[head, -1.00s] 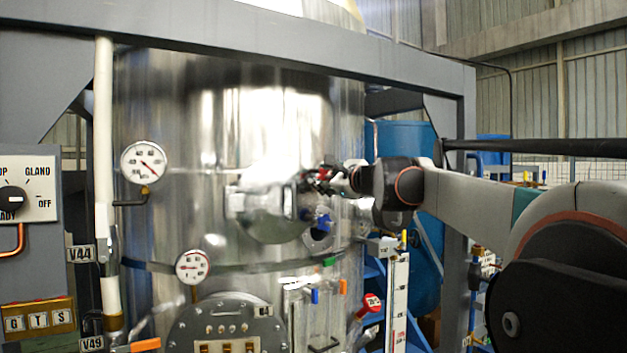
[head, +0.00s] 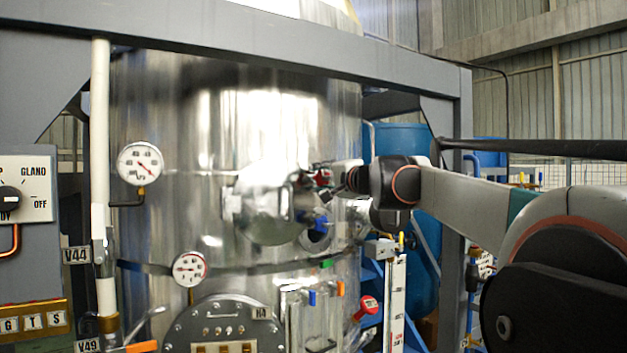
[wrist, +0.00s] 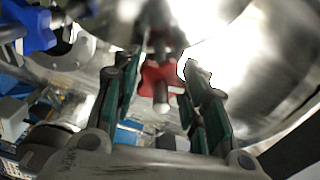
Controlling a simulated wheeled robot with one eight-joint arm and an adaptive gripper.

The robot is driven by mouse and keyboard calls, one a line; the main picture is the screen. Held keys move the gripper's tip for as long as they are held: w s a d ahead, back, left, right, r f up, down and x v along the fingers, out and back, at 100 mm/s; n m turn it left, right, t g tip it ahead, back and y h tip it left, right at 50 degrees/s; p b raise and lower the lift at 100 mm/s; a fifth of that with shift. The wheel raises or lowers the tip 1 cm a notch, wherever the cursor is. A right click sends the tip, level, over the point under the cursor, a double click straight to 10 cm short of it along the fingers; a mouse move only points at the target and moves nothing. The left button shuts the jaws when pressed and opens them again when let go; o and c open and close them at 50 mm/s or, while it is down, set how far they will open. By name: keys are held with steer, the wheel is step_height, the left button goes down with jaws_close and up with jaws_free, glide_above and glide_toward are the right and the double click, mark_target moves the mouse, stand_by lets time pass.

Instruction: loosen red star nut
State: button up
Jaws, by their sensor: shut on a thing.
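The red star nut (wrist: 158,82) shows in the wrist view between the two green-padded fingers of my gripper (wrist: 160,78). My gripper is shut on it, though gaps seem to show beside the nut from this angle. The nut sits on a dark threaded part with a pale round end facing the camera. In the head view, the red star nut (head: 322,177) is small, at the upper right edge of the round steel cover (head: 268,215) on the shiny tank. My gripper (head: 328,184) reaches it from the right and is partly blurred into the reflections.
A blue star nut (head: 320,223) sits just below, and at the left in the wrist view (wrist: 30,28). A round opening is beside it. Gauges (head: 140,163), a red-handled valve (head: 368,305) and a white scale (head: 397,300) stand around. A grey frame beam (head: 300,40) crosses above.

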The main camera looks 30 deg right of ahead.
steer(key=n, duration=0.6)
steer(key=shift+n, duration=0.3)
steer(key=n, duration=0.6)
steer(key=shift+a, duration=0.15)
steer(key=n, duration=0.6)
steer(key=shift+n, duration=0.3)
steer(key=n, duration=0.6)
steer(key=shift+a+b, duration=0.1)
steer(key=shift+b, duration=0.2)
steer(key=o, duration=1.1)
